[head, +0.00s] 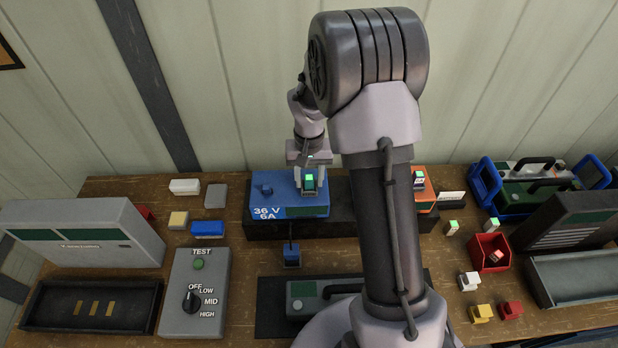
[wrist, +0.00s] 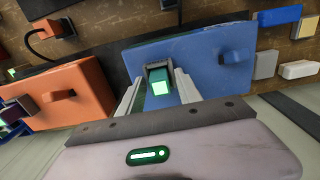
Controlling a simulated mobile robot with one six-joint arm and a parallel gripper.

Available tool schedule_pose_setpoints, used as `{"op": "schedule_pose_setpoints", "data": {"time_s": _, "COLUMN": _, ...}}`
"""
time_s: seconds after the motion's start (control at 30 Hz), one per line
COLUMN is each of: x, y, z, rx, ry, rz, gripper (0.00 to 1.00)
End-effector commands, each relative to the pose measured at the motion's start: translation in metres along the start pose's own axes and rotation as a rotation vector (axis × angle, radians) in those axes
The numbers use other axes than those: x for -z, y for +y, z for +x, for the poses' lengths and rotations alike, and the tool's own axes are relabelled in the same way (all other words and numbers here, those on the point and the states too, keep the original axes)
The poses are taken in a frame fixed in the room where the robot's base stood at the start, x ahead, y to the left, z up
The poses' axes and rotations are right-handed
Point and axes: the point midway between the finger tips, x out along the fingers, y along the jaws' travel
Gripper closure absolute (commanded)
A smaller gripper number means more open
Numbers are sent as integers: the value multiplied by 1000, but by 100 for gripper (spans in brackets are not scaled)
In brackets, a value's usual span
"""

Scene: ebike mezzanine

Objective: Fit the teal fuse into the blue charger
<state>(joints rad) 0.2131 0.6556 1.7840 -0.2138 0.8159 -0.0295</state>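The blue charger (head: 285,207), marked 36 V 6A, sits on a dark strip at the back middle of the bench. It also shows in the wrist view (wrist: 215,55). The teal fuse (head: 309,183), with a lit green top, is upright at the charger's right part.
An orange charger (wrist: 62,98) stands beside the blue one, partly behind my arm in the head view. A grey test box (head: 196,290) with a dial is at front left. A red bin (head: 489,252) and several loose fuses lie at right.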

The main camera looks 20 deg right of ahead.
Motion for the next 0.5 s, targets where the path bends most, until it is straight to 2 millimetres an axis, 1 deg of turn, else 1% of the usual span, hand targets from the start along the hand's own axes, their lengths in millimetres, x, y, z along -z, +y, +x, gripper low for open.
{"op": "schedule_pose_setpoints", "data": {"time_s": 0.2, "x": 0, "y": 0, "z": 0, "rx": 0, "ry": -1, "rz": 0, "gripper": 55}}
{"op": "schedule_pose_setpoints", "data": {"time_s": 0.27, "x": 0, "y": 0, "z": -3, "rx": 0, "ry": 0, "rz": 0, "gripper": 55}}
{"op": "schedule_pose_setpoints", "data": {"time_s": 0.37, "x": 1, "y": 0, "z": -19, "rx": 1, "ry": 3, "rz": -1, "gripper": 55}}
{"op": "schedule_pose_setpoints", "data": {"time_s": 0.47, "x": 1, "y": -1, "z": -48, "rx": 2, "ry": 5, "rz": 1, "gripper": 55}}
{"op": "schedule_pose_setpoints", "data": {"time_s": 0.5, "x": 1, "y": -1, "z": -60, "rx": 1, "ry": 6, "rz": 0, "gripper": 55}}
